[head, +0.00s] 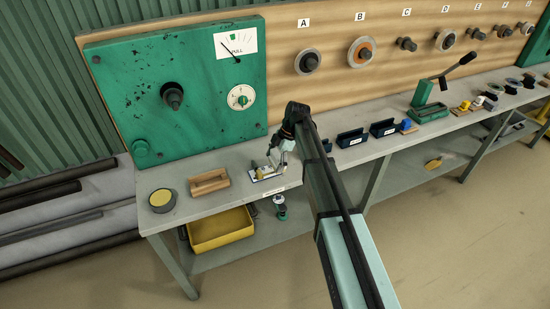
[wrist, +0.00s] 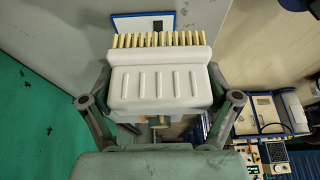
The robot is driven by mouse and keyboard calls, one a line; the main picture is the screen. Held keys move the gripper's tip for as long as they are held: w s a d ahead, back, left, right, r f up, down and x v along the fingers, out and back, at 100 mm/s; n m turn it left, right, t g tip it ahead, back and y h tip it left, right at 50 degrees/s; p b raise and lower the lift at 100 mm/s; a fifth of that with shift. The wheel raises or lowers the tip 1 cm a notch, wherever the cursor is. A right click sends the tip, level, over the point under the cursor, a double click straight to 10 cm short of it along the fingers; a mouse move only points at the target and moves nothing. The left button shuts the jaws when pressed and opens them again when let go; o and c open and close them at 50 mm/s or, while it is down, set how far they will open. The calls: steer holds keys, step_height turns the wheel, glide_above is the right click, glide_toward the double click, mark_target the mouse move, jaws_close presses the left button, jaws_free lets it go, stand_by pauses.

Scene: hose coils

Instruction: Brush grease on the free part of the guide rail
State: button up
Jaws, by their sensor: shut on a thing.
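A white brush (wrist: 160,82) with a row of pale yellow bristles fills the middle of the wrist view. My gripper (wrist: 160,112) is shut on its body, with one finger at each side. In the head view my gripper (head: 280,150) is over the left part of the bench, in front of the green panel. I cannot make out the guide rail or any grease for certain.
A round tin with a yellow top (head: 162,200) and a wooden tray (head: 209,182) stand left on the bench (head: 235,198). The green panel (head: 190,85) rises behind. A yellow bin (head: 220,228) sits below. Dark blue holders (head: 350,137) stand to the right.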

mark_target(275, 155)
steer(key=shift+f, duration=0.9)
steer(key=shift+s+a+f, duration=0.2)
steer(key=shift+a+f, duration=0.2)
steer(key=shift+f, duration=0.2)
steer(key=shift+c, duration=0.4)
steer(key=shift+s+a, duration=0.1)
steer(key=shift+a, duration=0.15)
steer(key=shift+w+d, duration=0.25)
steer(key=shift+d, duration=0.15)
steer(key=shift+d+f, duration=0.15)
steer(key=shift+d, duration=0.05)
steer(key=shift+s+a, duration=0.15)
steer(key=shift+a, duration=0.3)
steer(key=shift+w+d+b, duration=0.2)
steer(key=shift+d+b, duration=0.1)
steer(key=shift+d, duration=0.05)
steer(key=shift+w+d+r, duration=0.1)
steer(key=shift+d+r, duration=0.15)
steer(key=shift+r, duration=0.05)
step_height(275, 155, up, 3)
steer(key=shift+a+f+p, duration=0.1)
steer(key=shift+p, duration=0.35)
steer(key=shift+r+p, duration=0.8)
steer(key=shift+r, duration=1.8)
